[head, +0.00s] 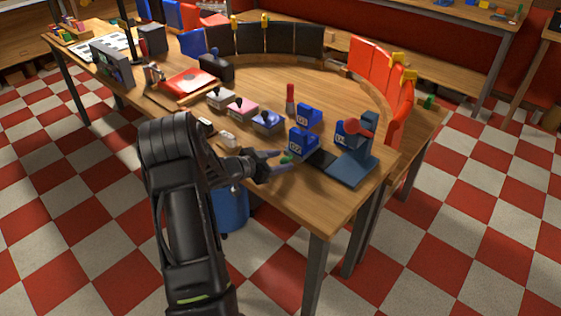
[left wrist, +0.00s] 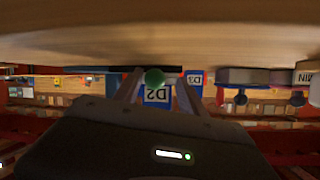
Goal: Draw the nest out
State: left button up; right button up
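A blue press (head: 355,150) with a red top stands near the right end of the workbench. A flat black slide (head: 320,159) lies at its foot; I cannot tell for certain that it is the nest. A green knob (head: 287,159) shows at the near side, left of the slide. My left gripper (head: 281,162) reaches it low over the bench, with fingers spread. In the left wrist view, which is upside down, the green knob (left wrist: 154,77) appears between the open fingers (left wrist: 156,88), with gaps on both sides. My right gripper is not in view.
Blue blocks (head: 302,143) marked with labels stand just behind the knob, close to the gripper. Stamp-like fixtures (head: 240,108) line the bench to the left. Black and red curved panels (head: 280,38) stand behind. The bench's front right corner (head: 325,220) is clear.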

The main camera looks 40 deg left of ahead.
pick_arm(q)
jog(key=shift+d, duration=0.1)
jog(key=shift+b+v, duration=0.55)
jog(key=shift+v, duration=3.35)
